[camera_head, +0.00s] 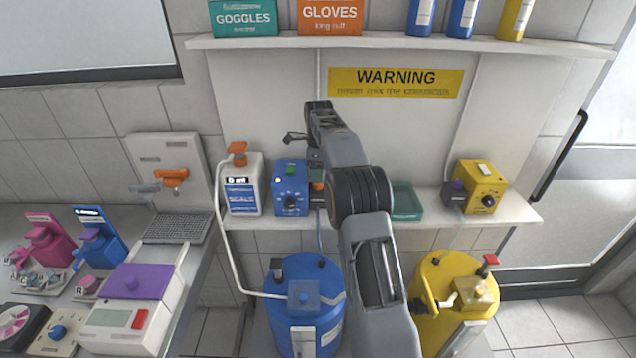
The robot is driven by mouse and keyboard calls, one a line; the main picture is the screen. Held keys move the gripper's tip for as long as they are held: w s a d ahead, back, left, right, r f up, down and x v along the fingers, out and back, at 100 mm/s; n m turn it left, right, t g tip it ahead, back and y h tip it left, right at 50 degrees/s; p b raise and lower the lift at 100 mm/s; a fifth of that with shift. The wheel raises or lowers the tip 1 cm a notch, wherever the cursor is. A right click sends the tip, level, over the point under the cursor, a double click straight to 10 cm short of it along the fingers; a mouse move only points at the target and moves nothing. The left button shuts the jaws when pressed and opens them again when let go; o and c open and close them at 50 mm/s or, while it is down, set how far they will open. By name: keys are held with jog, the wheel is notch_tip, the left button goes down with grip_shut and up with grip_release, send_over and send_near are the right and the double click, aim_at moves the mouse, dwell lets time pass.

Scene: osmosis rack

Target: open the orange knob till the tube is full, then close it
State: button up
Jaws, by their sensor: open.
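An orange knob (172,176) sits on a grey tap on the white wall panel (150,143) at the left. A second orange part (237,149) tops the white box (242,197) on the shelf; I cannot tell which one the task means. A white tube (221,230) runs from that box down to the blue barrel (310,265); its fill level cannot be seen. My gripper (303,144) is open, up in front of the back wall above the blue box. It is right of both orange parts and apart from them. My arm hides part of the shelf.
A blue box (291,190), a teal tray (407,203) and a yellow box (482,187) stand on the shelf. A yellow barrel (455,265) stands below right. A grey grid (178,228) lies under the tap. A bench at left holds several instruments.

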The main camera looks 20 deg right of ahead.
aim_at(318, 184)
jog(key=shift+f, duration=2)
jog(key=shift+c, duration=0.2)
